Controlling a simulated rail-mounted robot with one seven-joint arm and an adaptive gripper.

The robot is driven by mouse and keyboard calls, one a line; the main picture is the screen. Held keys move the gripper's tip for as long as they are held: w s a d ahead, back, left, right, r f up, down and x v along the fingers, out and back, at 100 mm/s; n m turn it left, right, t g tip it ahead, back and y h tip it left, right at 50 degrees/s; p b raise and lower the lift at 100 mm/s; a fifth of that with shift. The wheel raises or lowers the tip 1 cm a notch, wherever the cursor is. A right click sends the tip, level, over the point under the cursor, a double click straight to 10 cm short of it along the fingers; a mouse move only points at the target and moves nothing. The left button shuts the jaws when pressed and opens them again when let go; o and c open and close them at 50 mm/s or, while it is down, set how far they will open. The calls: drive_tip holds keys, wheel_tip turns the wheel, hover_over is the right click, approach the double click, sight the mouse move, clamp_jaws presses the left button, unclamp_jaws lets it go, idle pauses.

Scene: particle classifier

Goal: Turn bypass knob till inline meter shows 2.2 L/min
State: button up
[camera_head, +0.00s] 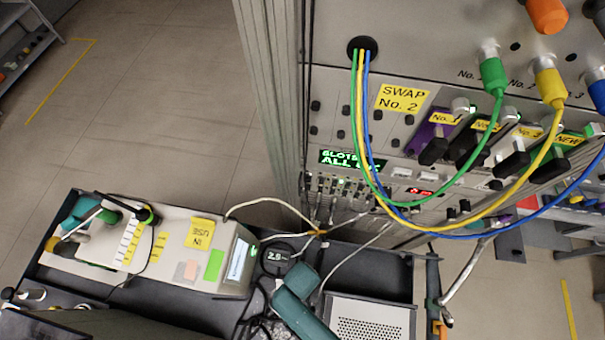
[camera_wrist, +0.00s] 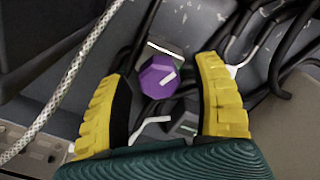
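A purple knob (camera_wrist: 157,77) with a pale pointer mark shows in the wrist view, between the fingertips of my gripper (camera_wrist: 161,70). The yellow-padded fingers are open, with a visible gap on each side of the knob. The pointer mark points to the right and slightly up. In the head view, a small round black meter (camera_head: 277,256) on the cart appears to read 2.5, though the digits are small. The knob and my fingers cannot be made out in the head view; the teal arm part (camera_head: 303,299) stands in front of that area.
A beige device (camera_head: 172,250) with a lit screen stands on the black cart left of the meter. A metal box with a perforated top (camera_head: 372,322) is at right. Loose cables cross the cart. A rack panel (camera_head: 430,60) with green, yellow and blue cables rises behind.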

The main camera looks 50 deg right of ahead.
wheel_tip(320, 180, up, 12)
idle(0.6)
idle(0.5)
drive_tip(key=w+r+t+p, duration=0.5)
drive_tip(key=w+r, duration=1)
drive_tip(key=r, duration=0.2)
drive_tip(key=w+r+n+t+p, duration=0.1)
drive_tip(key=w+r+t, duration=0.35)
drive_tip(key=r, duration=0.85)
drive_tip(key=w+r+n+t+p, duration=0.15)
drive_tip(key=w+r+t, duration=0.3)
drive_tip(key=r, duration=0.95)
drive_tip(key=s+r+t, duration=0.3)
drive_tip(key=r+t, duration=0.1)
drive_tip(key=r, duration=0.8)
drive_tip(key=s+r+n+t, duration=0.1)
drive_tip(key=s+r+t, duration=0.2)
drive_tip(key=r, duration=1)
drive_tip(key=shift+s+a+t+p, duration=0.25)
drive_tip(key=shift+a+t+p, duration=0.2)
drive_tip(key=shift+t, duration=0.15)
